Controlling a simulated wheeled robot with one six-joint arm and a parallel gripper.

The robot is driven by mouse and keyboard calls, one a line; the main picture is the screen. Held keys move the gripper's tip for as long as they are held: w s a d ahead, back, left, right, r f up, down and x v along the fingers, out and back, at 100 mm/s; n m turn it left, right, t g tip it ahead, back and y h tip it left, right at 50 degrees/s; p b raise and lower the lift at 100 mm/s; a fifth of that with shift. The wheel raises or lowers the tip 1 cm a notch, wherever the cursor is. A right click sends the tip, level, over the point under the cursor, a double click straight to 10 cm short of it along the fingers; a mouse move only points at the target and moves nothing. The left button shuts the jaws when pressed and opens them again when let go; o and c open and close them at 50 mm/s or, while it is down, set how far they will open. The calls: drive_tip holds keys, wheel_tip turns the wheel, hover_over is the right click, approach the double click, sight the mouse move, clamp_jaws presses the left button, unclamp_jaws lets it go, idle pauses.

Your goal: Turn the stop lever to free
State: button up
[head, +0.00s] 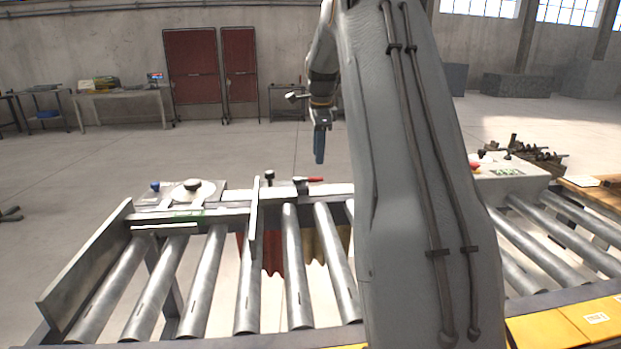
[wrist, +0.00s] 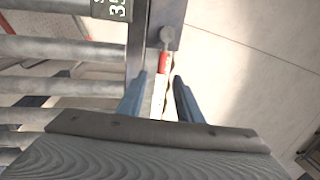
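The stop lever (head: 315,179) has a red grip and sits on the back rail of the roller conveyor. In the wrist view its red grip (wrist: 163,60) runs down from a round grey end and lies just beyond my fingertips. My gripper (head: 319,161) hangs above the rail near the lever, blue fingers pointing down. In the wrist view my gripper (wrist: 159,78) is open, with a clear gap between its two blue fingers. The grip shows in line with that gap, not held. The lower part of the lever is hard to make out.
A stop plate (head: 255,222) stands up across the rollers. A black knob (head: 269,176) is left of the lever, and a plate with a round dial (head: 193,190) is farther left. A control box (head: 508,174) stands right. The floor behind the rail is clear.

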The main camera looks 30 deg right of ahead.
sight(316, 178)
drive_tip(key=f, duration=0.2)
drive_tip(key=w+f+p, duration=0.1)
drive_tip(key=f, duration=0.2)
drive_tip(key=w+f+p, duration=0.1)
drive_tip(key=f, duration=0.2)
drive_tip(key=shift+d+f, duration=0.2)
drive_tip(key=shift+d, duration=0.15)
clamp_jaws()
